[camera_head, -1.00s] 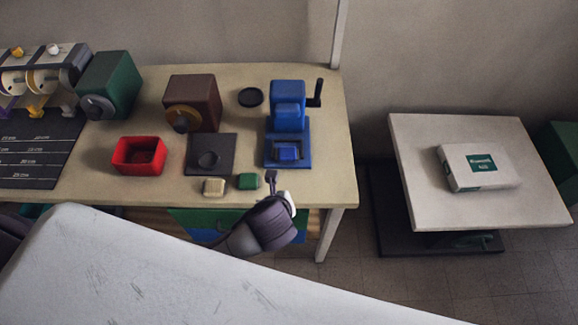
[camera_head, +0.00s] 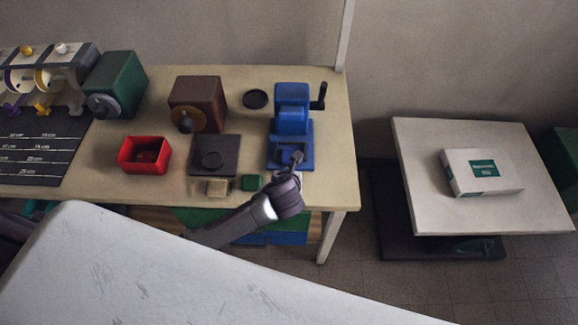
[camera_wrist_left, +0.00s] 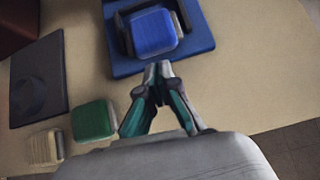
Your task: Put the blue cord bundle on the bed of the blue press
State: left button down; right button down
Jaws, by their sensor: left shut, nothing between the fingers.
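The blue press (camera_head: 292,112) stands at the right end of the table, its dark crank at its right. Its blue base plate also shows in the left wrist view (camera_wrist_left: 203,35). The blue cord bundle (camera_wrist_left: 153,33) sits on the press bed, between dark side pieces. My gripper partly hides the bed in the head view. My left gripper (camera_head: 297,157) is shut and empty, just in front of the bed; its fingertips (camera_wrist_left: 158,68) meet close to the bundle's near edge, with no hold on it. My right gripper is not in view.
A green bundle (camera_head: 251,182) and a beige bundle (camera_head: 218,187) lie near the table's front edge, left of my gripper. A red bin (camera_head: 130,165), a dark square plate (camera_head: 230,163) and a brown machine (camera_head: 208,92) stand farther left. A white side table (camera_head: 425,205) is at the right.

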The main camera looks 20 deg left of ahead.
pick_arm(q)
jog(key=shift+w+a, duration=0.2)
jog(key=shift+w, duration=0.55)
jog(key=shift+w+a+r+p, duration=0.1)
jog(key=shift+w+a+p, duration=0.05)
jog(key=shift+w+p, duration=0.35)
jog(key=shift+w+a+r+p, duration=0.1)
jog(key=shift+w+p, duration=0.15)
jog(key=shift+w, duration=0.3)
jog(key=shift+w+f, duration=0.2)
jog(key=shift+f, duration=0.05)
jog(key=shift+s, duration=0.1)
